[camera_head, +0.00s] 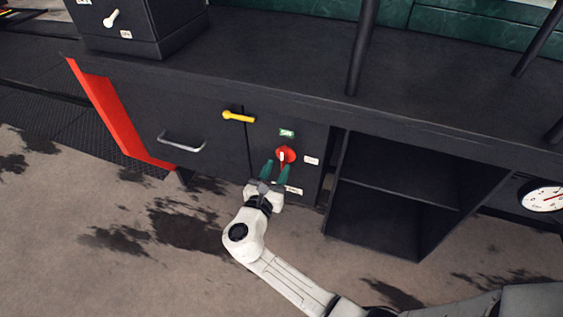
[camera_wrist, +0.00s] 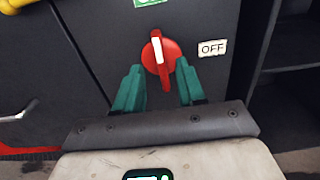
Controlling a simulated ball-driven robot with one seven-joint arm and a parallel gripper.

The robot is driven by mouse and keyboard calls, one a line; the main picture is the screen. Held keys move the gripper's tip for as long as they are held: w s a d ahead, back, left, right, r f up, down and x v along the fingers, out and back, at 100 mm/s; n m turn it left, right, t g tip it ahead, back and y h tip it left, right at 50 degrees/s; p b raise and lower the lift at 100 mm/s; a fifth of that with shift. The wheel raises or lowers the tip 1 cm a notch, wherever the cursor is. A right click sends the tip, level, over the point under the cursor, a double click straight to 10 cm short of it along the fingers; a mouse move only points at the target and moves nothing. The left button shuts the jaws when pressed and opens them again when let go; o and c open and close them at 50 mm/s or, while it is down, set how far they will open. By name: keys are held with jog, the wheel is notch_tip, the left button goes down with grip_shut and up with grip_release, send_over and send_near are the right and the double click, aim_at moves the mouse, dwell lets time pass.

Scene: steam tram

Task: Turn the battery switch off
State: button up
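The battery switch (camera_wrist: 153,60) is a round red knob with a white bar, on the dark cabinet front. In the wrist view the bar stands nearly upright, tilted slightly left at its top. The switch also shows in the head view (camera_head: 285,155). A white OFF label (camera_wrist: 212,48) is to its right, and a green label (camera_wrist: 147,2) is above it. My gripper (camera_wrist: 158,80) is open, with its green fingers on either side of the lower part of the knob. I cannot tell whether they touch it. The gripper also shows in the head view (camera_head: 276,171).
A yellow handle (camera_head: 238,117) sticks out left of the switch, above a grey drawer-style handle (camera_head: 181,142). An open shelf (camera_head: 400,190) is to the right. A black box with a white lever (camera_head: 111,18) stands on the top. The floor in front is clear.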

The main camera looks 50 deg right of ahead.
aim_at(282, 160)
jog(key=shift+x, duration=2.05)
grip_shut()
